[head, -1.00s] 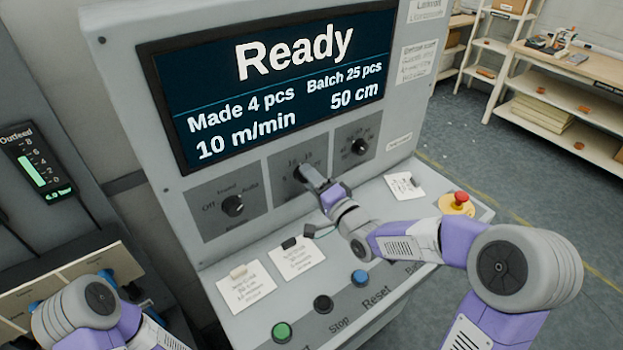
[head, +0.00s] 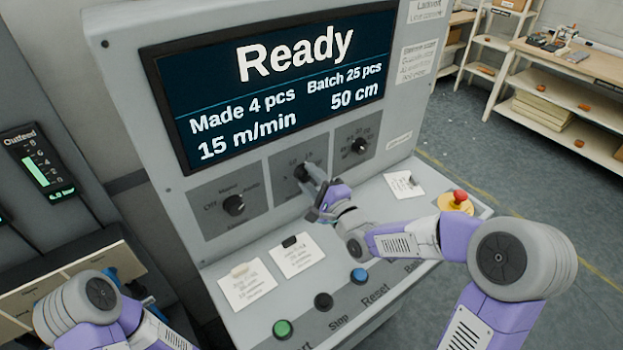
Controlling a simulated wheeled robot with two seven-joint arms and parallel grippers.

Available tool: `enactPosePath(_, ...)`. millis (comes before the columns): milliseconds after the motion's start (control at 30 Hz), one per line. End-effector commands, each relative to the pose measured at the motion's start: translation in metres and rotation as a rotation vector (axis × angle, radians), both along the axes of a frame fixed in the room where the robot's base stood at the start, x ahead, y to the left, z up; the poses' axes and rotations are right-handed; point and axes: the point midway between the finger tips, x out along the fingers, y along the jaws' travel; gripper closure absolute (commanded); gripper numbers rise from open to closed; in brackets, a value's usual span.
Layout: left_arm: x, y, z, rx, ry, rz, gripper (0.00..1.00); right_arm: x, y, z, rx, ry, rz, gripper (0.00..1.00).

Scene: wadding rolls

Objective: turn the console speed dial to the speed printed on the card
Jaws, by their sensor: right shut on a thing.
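The speed dial (head: 300,172) is the middle of three dials on the grey console. My right gripper (head: 312,184) is shut on it and hides part of the dial and its scale. The console screen (head: 275,85) reads "Ready", "Made 4 pcs", "Batch 25 pcs", "15 m/min" and "50 cm". Two cards, a left card (head: 247,288) and a right card (head: 297,258), lie on the sloped panel, and a third card (head: 404,186) lies farther right; their small print is too blurred to read.
A mode dial (head: 233,205) is left of the gripper and another dial (head: 359,146) is right of it. Green (head: 282,328), black (head: 323,301) and blue (head: 358,275) buttons line the front. A red stop button (head: 459,197) sits at the right.

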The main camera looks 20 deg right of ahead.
Motion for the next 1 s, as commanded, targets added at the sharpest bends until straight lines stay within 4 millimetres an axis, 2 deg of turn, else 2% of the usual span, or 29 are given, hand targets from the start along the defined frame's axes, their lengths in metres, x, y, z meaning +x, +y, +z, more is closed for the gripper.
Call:
enactPosePath(367,0.0,0.0,0.0,0.0,0.0,0.0,0.57,0.0,0.001,0.0,0.004,0.001,0.002,0.88)
enactPosePath(400,0.0,0.0,0.0,0.0,0.0,0.0,0.57,0.0,0.001,0.0,0.004,0.001,0.002,0.56)
enactPosePath(567,0.0,0.0,0.0,0.0,0.0,0.0,0.57,0.0,0.001,0.0,0.004,0.001,0.001,0.32)
enactPosePath(867,0.0,0.0,0.0,0.0,0.0,0.0,0.57,-0.002,-0.001,0.0,0.003,0.001,0.0,0.32)
enactPosePath(1000,0.0,0.0,0.002,0.0,0.0,0.0,0.57,-0.015,-0.006,0.0,0.001,0.002,-0.002,0.32)
